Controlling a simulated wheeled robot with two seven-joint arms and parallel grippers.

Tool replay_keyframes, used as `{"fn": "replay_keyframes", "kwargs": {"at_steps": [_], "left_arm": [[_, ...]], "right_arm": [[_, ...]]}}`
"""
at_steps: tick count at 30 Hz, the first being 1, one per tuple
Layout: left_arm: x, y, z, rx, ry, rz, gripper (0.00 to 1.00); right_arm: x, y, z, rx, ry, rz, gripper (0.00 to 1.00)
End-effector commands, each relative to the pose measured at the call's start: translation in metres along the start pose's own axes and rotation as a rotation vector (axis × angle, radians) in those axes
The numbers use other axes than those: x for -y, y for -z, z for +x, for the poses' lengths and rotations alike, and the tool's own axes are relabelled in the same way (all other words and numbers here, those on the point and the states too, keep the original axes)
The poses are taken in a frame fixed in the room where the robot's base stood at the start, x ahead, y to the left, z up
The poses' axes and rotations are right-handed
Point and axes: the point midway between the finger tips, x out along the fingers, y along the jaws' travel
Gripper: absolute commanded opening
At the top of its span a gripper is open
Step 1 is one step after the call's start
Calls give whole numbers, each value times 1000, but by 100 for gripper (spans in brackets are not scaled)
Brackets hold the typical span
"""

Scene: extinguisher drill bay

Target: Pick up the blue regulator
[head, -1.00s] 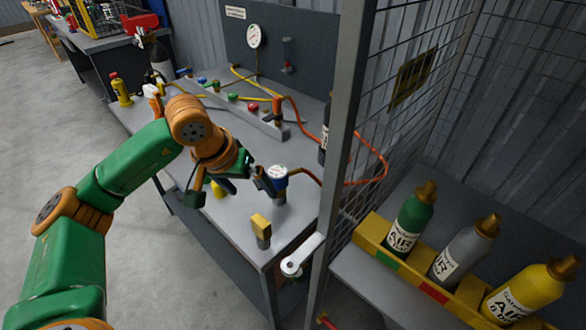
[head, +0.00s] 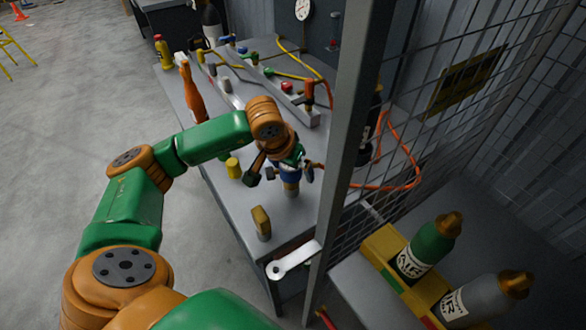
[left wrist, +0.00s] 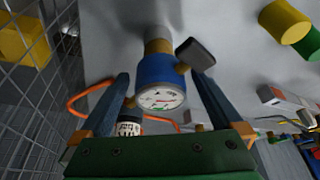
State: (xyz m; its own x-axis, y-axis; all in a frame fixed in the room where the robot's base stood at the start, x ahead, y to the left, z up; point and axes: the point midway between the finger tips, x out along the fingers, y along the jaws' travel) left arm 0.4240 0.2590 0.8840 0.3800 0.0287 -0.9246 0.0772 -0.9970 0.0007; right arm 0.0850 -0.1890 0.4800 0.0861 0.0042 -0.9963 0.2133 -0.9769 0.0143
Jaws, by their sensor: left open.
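The blue regulator (head: 291,168) stands on a brass fitting on the grey bench, with an orange hose beside it. In the left wrist view the regulator (left wrist: 158,70) shows its white round gauge and a dark side knob. My left gripper (head: 281,174) is open. In the left wrist view its two fingers (left wrist: 161,80) lie one on each side of the regulator, the right finger close to the dark knob. I cannot tell whether either finger touches it. In the head view the gripper partly hides the regulator. My right gripper is not in view.
A yellow-topped fitting (head: 262,222) and a yellow cap (head: 233,168) stand near on the bench (head: 226,200). A mesh cage with a grey post (head: 345,150) rises close on the right. Beyond it, bottles (head: 428,245) sit in a yellow rack. A white lever (head: 293,260) juts at the bench front.

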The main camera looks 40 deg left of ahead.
Motion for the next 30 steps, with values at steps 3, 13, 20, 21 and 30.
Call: {"fn": "replay_keyframes", "kwargs": {"at_steps": [3, 13, 20, 21, 30], "left_arm": [[0, 0, 0, 0, 0, 0, 81], [0, 1, -1, -2, -1, 0, 7], [0, 3, -4, -4, 0, -1, 7], [0, 5, -8, -5, 0, -1, 7], [8, -3, -80, -11, 5, 1, 7]], "right_arm": [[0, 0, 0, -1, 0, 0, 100], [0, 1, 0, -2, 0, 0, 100], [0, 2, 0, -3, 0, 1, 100], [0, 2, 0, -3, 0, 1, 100], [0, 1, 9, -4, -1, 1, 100]]}}
